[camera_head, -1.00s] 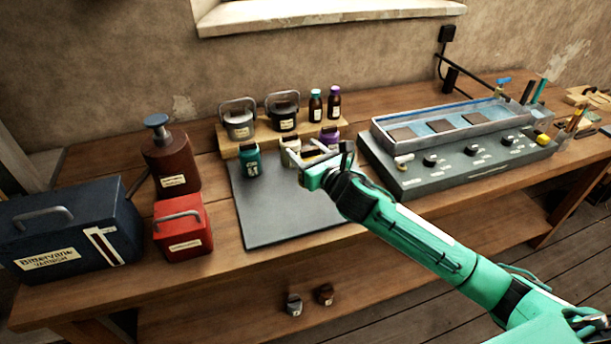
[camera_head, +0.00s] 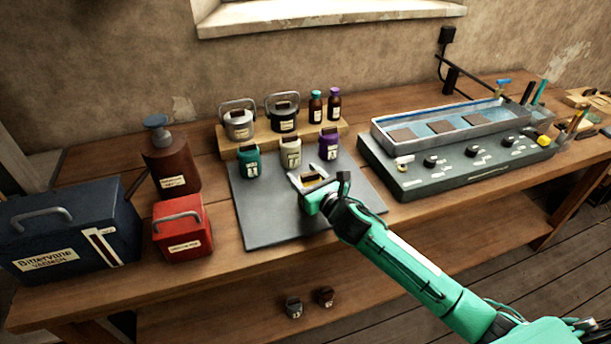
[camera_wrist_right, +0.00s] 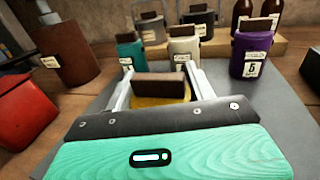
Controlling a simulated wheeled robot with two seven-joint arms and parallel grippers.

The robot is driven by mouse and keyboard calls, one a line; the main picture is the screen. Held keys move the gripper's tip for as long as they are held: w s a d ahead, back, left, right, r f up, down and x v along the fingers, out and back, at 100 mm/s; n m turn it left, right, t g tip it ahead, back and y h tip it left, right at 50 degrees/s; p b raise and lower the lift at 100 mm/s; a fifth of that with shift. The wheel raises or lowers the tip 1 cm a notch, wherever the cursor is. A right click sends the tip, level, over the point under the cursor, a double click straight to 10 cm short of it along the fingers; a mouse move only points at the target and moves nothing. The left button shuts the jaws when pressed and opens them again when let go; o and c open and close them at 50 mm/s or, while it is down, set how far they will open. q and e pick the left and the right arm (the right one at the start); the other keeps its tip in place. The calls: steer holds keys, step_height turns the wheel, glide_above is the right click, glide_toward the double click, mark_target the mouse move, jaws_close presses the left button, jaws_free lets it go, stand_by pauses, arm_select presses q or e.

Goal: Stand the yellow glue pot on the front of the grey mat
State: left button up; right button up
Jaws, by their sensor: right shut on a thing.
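The yellow glue pot, with a brown lid, shows between my right gripper's fingers in the right wrist view (camera_wrist_right: 160,100). My right gripper (camera_head: 312,177) is shut on it over the middle-right of the grey mat (camera_head: 272,222). The gripper also shows in the wrist view (camera_wrist_right: 158,82). In the head view the gripper mostly hides the pot. I cannot tell whether its base touches the mat. The front of the mat is bare. My left gripper is not in view.
A teal pot (camera_head: 250,161), a cream pot (camera_head: 290,153) and a purple pot (camera_head: 329,145) stand along the mat's back. A red can (camera_head: 183,232) stands left of the mat; a grey control box (camera_head: 450,172) stands to the right.

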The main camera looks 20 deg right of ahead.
steer(key=o, duration=1.5)
steer(key=shift+o, duration=0.6)
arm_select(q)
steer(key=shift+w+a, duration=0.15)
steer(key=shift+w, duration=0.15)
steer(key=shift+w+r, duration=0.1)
arm_select(e)
steer(key=b+v, duration=0.1)
steer(key=v, duration=0.9)
steer(key=shift+s, duration=0.1)
steer(key=shift+s+d+r+b, duration=0.1)
steer(key=shift+s+d+b, duration=0.2)
steer(key=shift+s, duration=0.35)
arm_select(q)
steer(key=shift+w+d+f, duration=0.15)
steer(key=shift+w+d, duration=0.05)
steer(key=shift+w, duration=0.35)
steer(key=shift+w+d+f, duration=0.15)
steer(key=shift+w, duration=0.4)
arm_select(e)
steer(key=shift+s, duration=0.2)
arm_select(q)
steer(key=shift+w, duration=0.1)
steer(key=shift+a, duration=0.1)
